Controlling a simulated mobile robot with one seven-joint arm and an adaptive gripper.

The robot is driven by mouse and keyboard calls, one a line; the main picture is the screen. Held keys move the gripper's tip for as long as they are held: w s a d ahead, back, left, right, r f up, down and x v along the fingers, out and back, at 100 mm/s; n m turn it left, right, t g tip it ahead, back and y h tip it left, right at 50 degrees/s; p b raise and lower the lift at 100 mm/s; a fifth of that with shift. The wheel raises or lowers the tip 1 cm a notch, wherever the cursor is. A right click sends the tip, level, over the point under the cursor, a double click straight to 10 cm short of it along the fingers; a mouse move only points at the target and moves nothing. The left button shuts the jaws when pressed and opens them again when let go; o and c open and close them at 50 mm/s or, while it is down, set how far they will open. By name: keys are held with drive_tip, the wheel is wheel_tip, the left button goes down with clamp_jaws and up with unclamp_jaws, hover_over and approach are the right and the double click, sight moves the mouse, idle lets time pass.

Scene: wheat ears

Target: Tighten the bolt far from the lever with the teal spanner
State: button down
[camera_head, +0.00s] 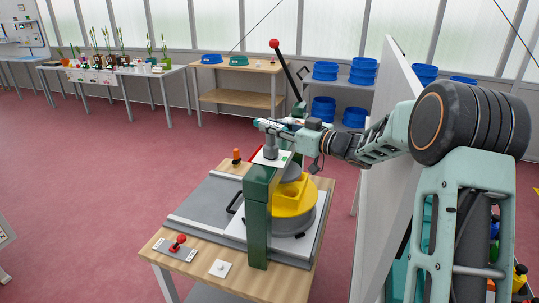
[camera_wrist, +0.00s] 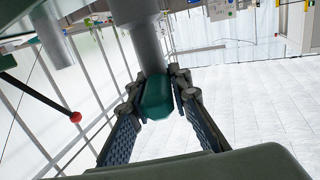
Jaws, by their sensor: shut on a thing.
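The teal spanner shows in the wrist view as a teal rounded piece (camera_wrist: 157,98) between the two fingers. My gripper (camera_wrist: 160,85) is shut on it. In the head view my gripper (camera_head: 290,128) is above the press, beside the top of the near green post (camera_head: 258,215). A grey upright bolt (camera_head: 271,147) stands on that post, just below the spanner's end; whether they touch is not clear. The black lever (camera_head: 289,72) with a red ball rises behind, at the far green post, and its red ball (camera_wrist: 75,117) shows in the wrist view.
A yellow part (camera_head: 293,197) sits on a grey round base between the posts. The wooden table (camera_head: 200,268) holds a red-knobbed control box (camera_head: 177,246) and a white button plate (camera_head: 220,268). A white panel (camera_head: 385,150) stands close to my arm. Shelves with blue bowls stand behind.

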drive_tip(key=shift+s+a+f, duration=0.1)
drive_tip(key=shift+a, duration=0.1)
drive_tip(key=shift+w+d+f+b, duration=0.15)
drive_tip(key=shift+w+f+b, duration=0.05)
drive_tip(key=shift+b, duration=0.3)
drive_tip(key=shift+w+d+m+t+h+b, duration=0.1)
drive_tip(key=shift+d+m+t+h+b, duration=0.2)
drive_tip(key=shift+m+t+b, duration=0.2)
drive_tip(key=shift+m+t+h+b, duration=0.3)
drive_tip(key=shift+b, duration=0.05)
drive_tip(key=shift+a+r+m+t+h+b, duration=0.1)
drive_tip(key=shift+m+t+h+b, duration=0.45)
drive_tip(key=shift+b, duration=0.5)
drive_tip(key=shift+w+r+m+t+h+b, duration=0.15)
drive_tip(key=shift+m+t+h+b, duration=1.2)
drive_tip(key=shift+b, duration=1.8)
drive_tip(key=shift+m+h+b, duration=0.5)
drive_tip(key=shift+h+b, duration=0.6)
drive_tip(key=shift+b, duration=1.9)
drive_tip(key=shift+r+p, duration=1.75)
drive_tip(key=shift+r, duration=0.05)
